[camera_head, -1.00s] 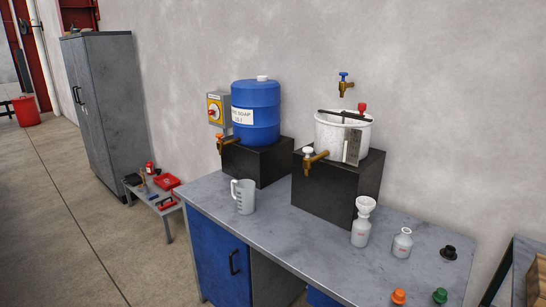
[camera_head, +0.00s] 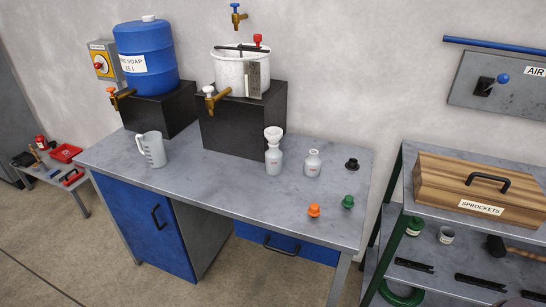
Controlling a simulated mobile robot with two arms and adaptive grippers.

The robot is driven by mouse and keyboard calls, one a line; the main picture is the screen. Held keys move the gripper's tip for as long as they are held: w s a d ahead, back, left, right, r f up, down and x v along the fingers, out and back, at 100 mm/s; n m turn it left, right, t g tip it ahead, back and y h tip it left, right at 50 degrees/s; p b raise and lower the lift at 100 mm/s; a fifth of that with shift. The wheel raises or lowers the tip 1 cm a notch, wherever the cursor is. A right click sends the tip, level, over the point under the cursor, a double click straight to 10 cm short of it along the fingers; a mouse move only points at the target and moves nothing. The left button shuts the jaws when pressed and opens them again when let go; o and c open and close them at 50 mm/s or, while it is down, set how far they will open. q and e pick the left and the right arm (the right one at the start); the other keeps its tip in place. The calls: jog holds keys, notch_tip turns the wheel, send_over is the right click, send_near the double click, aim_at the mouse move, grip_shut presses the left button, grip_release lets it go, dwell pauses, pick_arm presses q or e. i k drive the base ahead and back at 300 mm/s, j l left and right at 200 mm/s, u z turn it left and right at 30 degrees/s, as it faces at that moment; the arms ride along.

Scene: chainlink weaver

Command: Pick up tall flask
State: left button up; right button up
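Two small translucent white bottles stand upright on the grey workbench (camera_head: 215,188). The taller-looking one (camera_head: 273,160) has a white funnel (camera_head: 273,134) in its mouth. The other bottle (camera_head: 312,163) stands open just to its right. I cannot tell for sure which one is the tall flask. A clear measuring jug (camera_head: 151,149) stands near the bench's left end. Neither of my grippers is in view.
A blue soap barrel (camera_head: 147,58) and a white bucket (camera_head: 242,72) with taps stand on black blocks behind. Orange (camera_head: 314,210), green (camera_head: 348,202) and black (camera_head: 352,165) caps lie to the right. A wooden sprockets box (camera_head: 478,186) sits on a shelf unit.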

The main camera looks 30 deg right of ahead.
aim_at(274, 156)
jog(key=z, duration=0.6)
jog(key=i+j+z, duration=0.5)
jog(key=j+z, duration=0.15)
jog(key=i+j+z, duration=0.3)
jog(key=j, duration=0.15)
jog(key=k, duration=0.1)
